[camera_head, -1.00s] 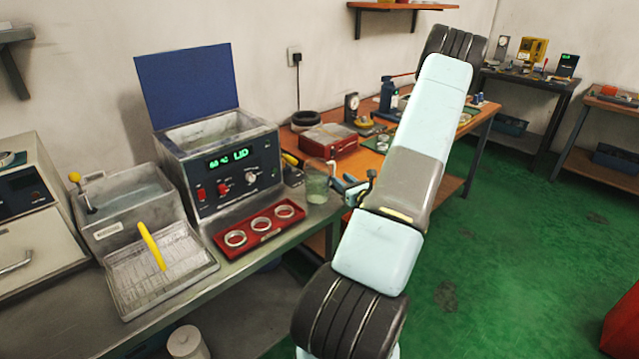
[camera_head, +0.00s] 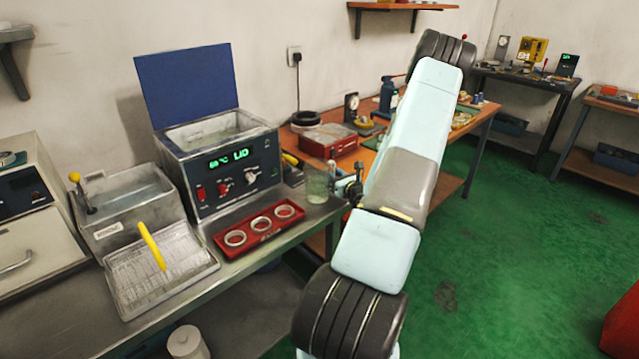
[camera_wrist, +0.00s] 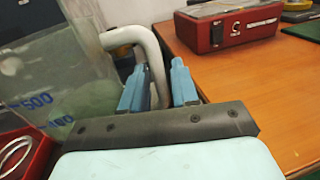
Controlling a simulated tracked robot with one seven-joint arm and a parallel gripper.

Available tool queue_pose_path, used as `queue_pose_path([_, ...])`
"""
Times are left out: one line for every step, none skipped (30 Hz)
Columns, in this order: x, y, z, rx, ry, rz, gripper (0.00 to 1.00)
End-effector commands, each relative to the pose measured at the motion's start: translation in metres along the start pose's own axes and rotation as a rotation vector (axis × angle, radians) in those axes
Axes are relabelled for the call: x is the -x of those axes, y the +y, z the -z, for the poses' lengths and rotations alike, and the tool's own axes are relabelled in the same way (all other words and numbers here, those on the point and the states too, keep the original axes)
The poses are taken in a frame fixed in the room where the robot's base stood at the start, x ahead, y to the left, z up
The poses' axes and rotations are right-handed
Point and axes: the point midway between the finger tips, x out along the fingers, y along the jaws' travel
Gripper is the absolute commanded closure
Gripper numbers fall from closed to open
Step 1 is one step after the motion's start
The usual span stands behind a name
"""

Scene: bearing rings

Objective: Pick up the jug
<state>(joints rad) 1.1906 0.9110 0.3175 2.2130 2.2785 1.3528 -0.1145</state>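The jug (camera_head: 318,186) is clear, with pale green contents low down, and stands upright at the right end of the steel bench. In the wrist view the jug (camera_wrist: 62,72) fills the left side, with blue marks on its wall and a pale grey bent handle (camera_wrist: 152,50). My gripper (camera_wrist: 160,80) has its two blue fingers apart, with the lower part of the handle between them. I see no clear grip on it. In the head view my gripper (camera_head: 347,182) is just right of the jug, partly hidden by my wrist.
A red tray (camera_head: 258,241) with three rings lies left of the jug, in front of a heated bath (camera_head: 222,168) with its blue lid up. An orange-topped table (camera_head: 372,158) with a red box (camera_head: 328,141) is just behind and to the right.

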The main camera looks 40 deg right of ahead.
Motion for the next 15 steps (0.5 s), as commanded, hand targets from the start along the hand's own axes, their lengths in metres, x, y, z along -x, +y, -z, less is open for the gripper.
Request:
queue_pose_path([0.0001,0.0000,-0.0001,0.000,0.000,0.000,0.76])
queue_pose_path([0.0001,0.0000,-0.0001,0.000,0.000,0.000,0.79])
queue_pose_path([0.0001,0.0001,-0.0001,0.000,0.000,0.000,0.82])
queue_pose_path([0.0001,0.0001,-0.0001,0.000,0.000,0.000,0.85])
queue_pose_path([0.0001,0.0001,-0.0001,0.000,0.000,0.000,0.88])
queue_pose_path([0.0001,0.0002,-0.0001,0.000,0.000,0.000,0.92])
queue_pose_path([0.0001,0.0002,-0.0001,0.000,0.000,0.000,0.95])
queue_pose_path([0.0001,0.0002,-0.0001,0.000,0.000,0.000,0.98])
queue_pose_path([0.0001,0.0002,-0.0001,0.000,0.000,0.000,1.00])
queue_pose_path([0.0001,0.0003,-0.0001,0.000,0.000,-0.001,1.00])
queue_pose_path([0.0001,0.0003,-0.0001,0.000,0.000,-0.001,1.00])
queue_pose_path([0.0001,0.0003,-0.0001,0.000,0.000,-0.001,1.00])
queue_pose_path([0.0001,0.0004,-0.0001,0.000,0.000,-0.001,1.00])
queue_pose_path([0.0001,0.0004,-0.0001,0.000,0.000,-0.001,1.00])
queue_pose_path([0.0000,0.0004,-0.0001,0.000,0.000,-0.001,1.00])
